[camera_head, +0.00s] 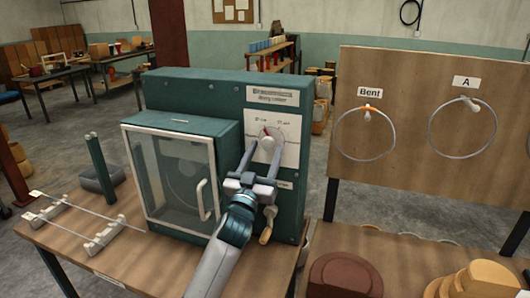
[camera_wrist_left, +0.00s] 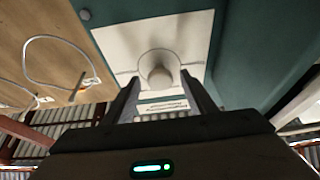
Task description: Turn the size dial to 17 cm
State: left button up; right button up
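The size dial (camera_head: 268,143) is a pale round knob on a white plate on the front of the teal machine (camera_head: 225,90). A small red mark shows at the top of the dial, left of the plate's middle. The size labels above it are too small to read surely. My left gripper (camera_head: 263,156) is open in front of the dial, one finger on each side. In the left wrist view the knob (camera_wrist_left: 160,76) shows between the fingertips, with a gap visible on both sides. I cannot tell how deep the fingers reach. My right gripper is not in view.
The machine has a glass door (camera_head: 178,180) with a white handle left of the dial. A wooden board (camera_head: 440,130) with hanging rings, labelled "Bent" and "A", stands at the right. Brown round blocks (camera_head: 345,275) stand at lower right. A rail fixture (camera_head: 90,225) lies at the left.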

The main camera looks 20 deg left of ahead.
pick_arm(q)
jog(key=c, duration=1)
jog(key=shift+m+h+p, duration=0.3)
jog(key=shift+m+h, duration=0.1)
jog(key=shift+m, duration=0.2)
jog(key=m, duration=0.1)
jog(key=m+h+p, duration=0.1)
jog(key=m, duration=0.1)
jog(key=shift+a+r+m+h+p, duration=0.2)
jog(key=shift+a+m+h+p, duration=0.05)
jog(key=shift+m+h+p, duration=0.15)
jog(key=m+h+p, duration=0.1)
jog(key=m, duration=0.1)
jog(key=m+g+h+p, duration=0.1)
jog(key=m, duration=0.2)
jog(key=shift+a+r+g+p, duration=0.15)
jog(key=shift+a+g+p, duration=0.05)
jog(key=shift+g+p, duration=0.15)
jog(key=m+h+p, duration=0.1)
jog(key=m, duration=0.1)
jog(key=m+g+p, duration=0.1)
jog(key=m, duration=0.1)
jog(key=shift+a+r+h+p, duration=0.1)
jog(key=shift+h+p, duration=0.3)
jog(key=shift+m+g+p, duration=0.45)
jog(key=shift+m+p, duration=0.25)
jog(key=shift+m, duration=0.4)
